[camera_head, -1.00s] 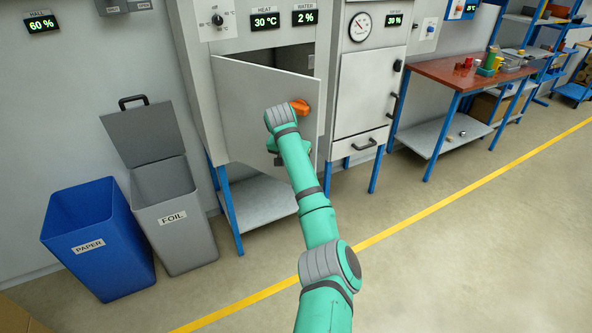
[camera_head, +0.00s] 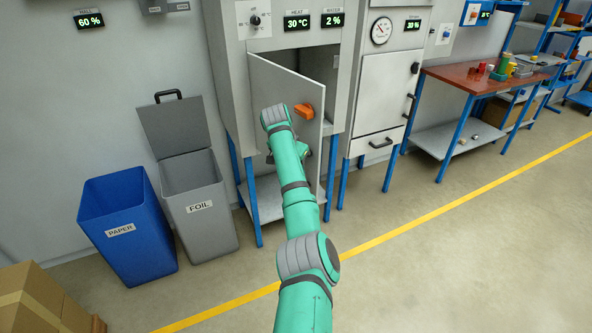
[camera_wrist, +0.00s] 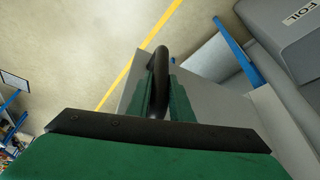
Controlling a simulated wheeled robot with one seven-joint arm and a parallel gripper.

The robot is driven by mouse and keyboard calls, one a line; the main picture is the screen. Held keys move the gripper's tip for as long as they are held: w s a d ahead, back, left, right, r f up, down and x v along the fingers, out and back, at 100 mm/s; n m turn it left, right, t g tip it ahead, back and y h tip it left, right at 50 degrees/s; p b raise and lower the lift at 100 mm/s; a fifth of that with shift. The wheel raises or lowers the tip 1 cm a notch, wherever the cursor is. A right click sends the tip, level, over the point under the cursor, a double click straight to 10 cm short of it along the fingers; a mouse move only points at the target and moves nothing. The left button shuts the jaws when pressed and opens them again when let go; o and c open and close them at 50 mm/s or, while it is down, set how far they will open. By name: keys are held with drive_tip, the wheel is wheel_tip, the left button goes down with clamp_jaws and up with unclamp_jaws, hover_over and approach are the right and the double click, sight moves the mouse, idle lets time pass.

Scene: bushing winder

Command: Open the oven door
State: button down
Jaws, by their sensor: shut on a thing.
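The grey oven door (camera_head: 283,83) stands partly open on the left cabinet, hinged at its left edge, with a dark gap at its right. The oven (camera_head: 303,55) carries HEAT and WATER displays above the opening. My gripper (camera_wrist: 160,92) is shut on the dark curved door handle (camera_wrist: 158,62), which shows between the green fingers in the wrist view. In the head view my wrist covers the handle. An orange part (camera_head: 304,111) shows beside my wrist; I cannot tell whether it belongs to the door.
A blue PAPER bin (camera_head: 126,230) and a grey FOIL bin (camera_head: 200,205) with its lid up stand left of the oven. Another closed cabinet (camera_head: 385,95) stands at right. A cardboard box (camera_head: 38,300) is at lower left. The floor at right is clear.

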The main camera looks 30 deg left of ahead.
drive_tip(key=shift+r, duration=0.1)
drive_tip(key=c, duration=1.6)
unclamp_jaws()
drive_tip(key=shift+a, duration=0.1)
drive_tip(key=shift+s, duration=0.1)
drive_tip(key=v, duration=1)
drive_tip(key=shift+s+r, duration=0.1)
drive_tip(key=shift+r, duration=0.25)
